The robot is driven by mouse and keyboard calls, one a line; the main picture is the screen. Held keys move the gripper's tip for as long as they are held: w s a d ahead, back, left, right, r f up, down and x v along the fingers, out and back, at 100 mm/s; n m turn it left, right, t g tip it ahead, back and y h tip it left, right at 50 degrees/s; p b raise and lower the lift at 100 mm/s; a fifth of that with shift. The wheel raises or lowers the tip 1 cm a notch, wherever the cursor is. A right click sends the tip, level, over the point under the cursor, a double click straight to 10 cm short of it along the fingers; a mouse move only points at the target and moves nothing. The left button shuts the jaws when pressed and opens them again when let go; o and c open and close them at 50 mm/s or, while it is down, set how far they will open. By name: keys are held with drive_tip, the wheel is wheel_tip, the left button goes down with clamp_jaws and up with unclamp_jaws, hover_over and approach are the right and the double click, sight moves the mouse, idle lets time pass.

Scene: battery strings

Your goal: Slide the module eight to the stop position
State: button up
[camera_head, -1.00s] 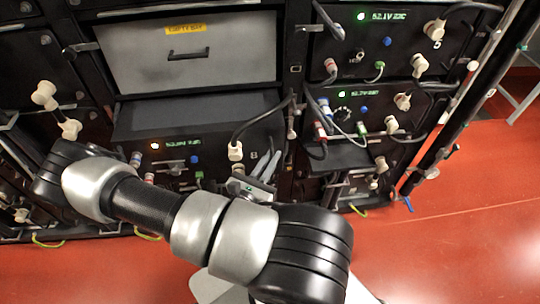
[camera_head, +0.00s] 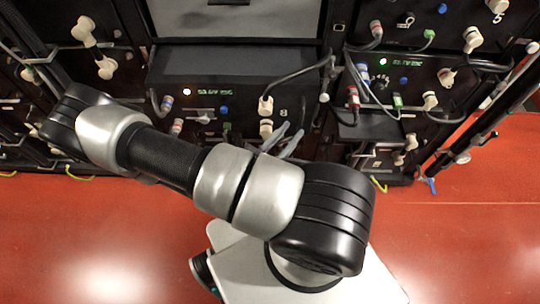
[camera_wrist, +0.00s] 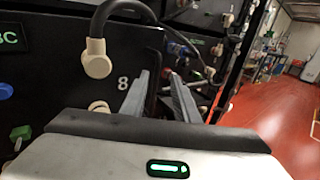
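My gripper (camera_head: 287,137) is at the module's lower right, just below the white connectors. The stop position is not identifiable.
A grey empty-bay panel (camera_head: 235,22) is above module eight. A black cable (camera_head: 297,82) loops from its upper white connector (camera_head: 265,106) to the right. Another module (camera_head: 410,75) with cables stands at the right. Red floor (camera_head: 470,220) is free in front.

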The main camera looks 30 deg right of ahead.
drive_tip(key=v, duration=1)
drive_tip(key=shift+s, duration=0.2)
drive_tip(key=shift+a, duration=0.1)
drive_tip(key=a+r+m+g+y+p, duration=0.1)
drive_tip(key=r+m+y+p, duration=0.3)
drive_tip(key=r, duration=1.5)
drive_tip(key=a+r+m+y+p, duration=0.4)
drive_tip(key=r+m+y, duration=0.8)
drive_tip(key=r+m, duration=0.7)
drive_tip(key=shift+w+r+g, duration=0.4)
drive_tip(key=shift+r, duration=0.3)
